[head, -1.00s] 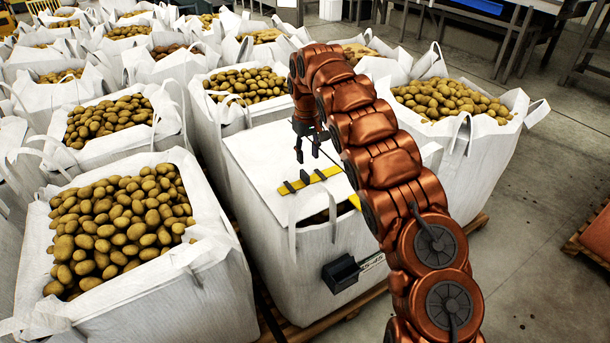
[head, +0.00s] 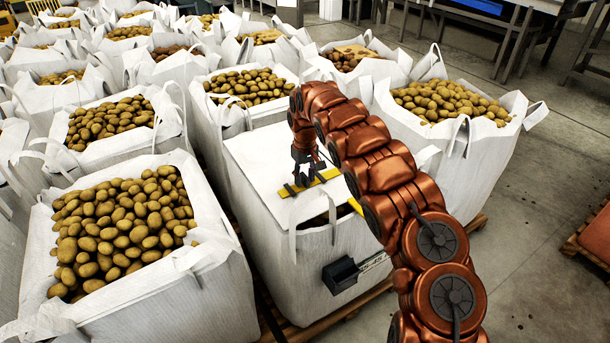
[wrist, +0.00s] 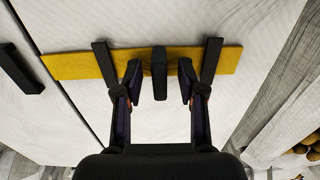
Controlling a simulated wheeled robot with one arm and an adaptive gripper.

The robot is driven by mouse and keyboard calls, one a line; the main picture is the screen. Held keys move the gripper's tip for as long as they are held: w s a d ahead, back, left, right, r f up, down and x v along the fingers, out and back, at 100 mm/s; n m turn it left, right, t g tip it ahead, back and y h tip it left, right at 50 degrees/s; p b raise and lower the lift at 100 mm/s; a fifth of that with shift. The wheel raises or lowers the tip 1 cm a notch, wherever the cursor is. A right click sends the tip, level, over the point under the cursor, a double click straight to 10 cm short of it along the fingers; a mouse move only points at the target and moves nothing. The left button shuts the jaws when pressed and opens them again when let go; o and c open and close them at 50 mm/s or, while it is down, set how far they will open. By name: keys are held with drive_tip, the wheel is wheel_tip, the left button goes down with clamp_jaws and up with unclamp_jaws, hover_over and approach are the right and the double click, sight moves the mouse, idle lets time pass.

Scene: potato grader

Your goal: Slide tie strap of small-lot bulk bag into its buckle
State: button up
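The yellow tie strap (head: 328,175) lies flat on the white top of the small-lot bulk bag (head: 250,155). In the wrist view the strap (wrist: 75,66) runs across the picture, with a black upright tab (wrist: 159,80) at its middle and a black bar (wrist: 211,60) on either side of it. My gripper (head: 306,179) is down at the strap. In the wrist view its open fingers (wrist: 160,68) stand either side of the tab, with a gap on both sides. A dark block (wrist: 22,68) lies left of the strap's end; I cannot tell whether it is the buckle.
A black box (head: 341,275) sits on the bag's front beside a label. Open bags of potatoes crowd the left (head: 180,290) and back, and another bag (head: 465,165) stands at the right. Bare floor (head: 530,220) lies to the right.

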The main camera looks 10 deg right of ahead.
clamp_jaws()
idle(0.3)
idle(0.5)
